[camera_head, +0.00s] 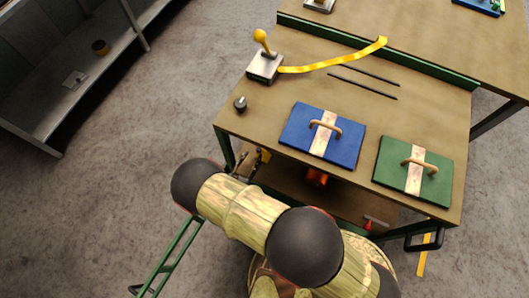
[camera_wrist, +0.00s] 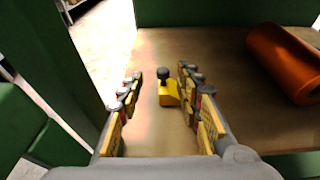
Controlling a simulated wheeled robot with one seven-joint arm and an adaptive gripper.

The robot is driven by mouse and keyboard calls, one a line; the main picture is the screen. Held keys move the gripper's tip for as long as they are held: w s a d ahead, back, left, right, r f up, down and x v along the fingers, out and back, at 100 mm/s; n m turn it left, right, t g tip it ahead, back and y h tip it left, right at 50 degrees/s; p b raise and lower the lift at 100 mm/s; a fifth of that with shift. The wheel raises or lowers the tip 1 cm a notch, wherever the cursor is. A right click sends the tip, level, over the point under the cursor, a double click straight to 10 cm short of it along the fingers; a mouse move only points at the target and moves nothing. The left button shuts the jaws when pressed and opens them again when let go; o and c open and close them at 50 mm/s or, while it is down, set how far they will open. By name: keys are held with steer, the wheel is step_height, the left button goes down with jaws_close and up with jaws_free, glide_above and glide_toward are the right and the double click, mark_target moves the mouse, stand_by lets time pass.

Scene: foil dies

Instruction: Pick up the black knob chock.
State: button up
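The black knob chock (camera_wrist: 170,97) is a small yellow block with a black knob on top. In the wrist view it stands on a brown lower shelf (camera_wrist: 215,55), ahead of and between my fingers. My gripper (camera_wrist: 160,73) is open, its two padded fingers apart on either side of the chock, with no contact visible. In the head view my gripper (camera_head: 249,160) is at the left front of the workbench, below its top. A small yellow patch beside it (camera_head: 265,155) appears to be the chock, mostly hidden.
An orange cylinder (camera_wrist: 287,63) lies on the shelf to the right. Green bench frame parts (camera_wrist: 85,75) stand close on the left. The workbench top (camera_head: 250,125) above holds a blue plate (camera_head: 294,127), a green plate (camera_head: 387,163) and a small dark-knobbed piece (camera_head: 240,103).

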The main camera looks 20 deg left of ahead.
mark_target(258, 150)
steer(key=b+x, duration=0.1)
steer(key=x, duration=0.1)
steer(key=b+x, duration=0.1)
steer(key=x, duration=0.1)
steer(key=f+b+x, duration=0.1)
steer(key=x, duration=0.1)
steer(key=shift+d+f, duration=0.1)
steer(key=shift+d, duration=0.15)
steer(key=shift+w, duration=0.5)
steer(key=shift+c, duration=0.2)
steer(key=c, duration=0.7)
jaws_close()
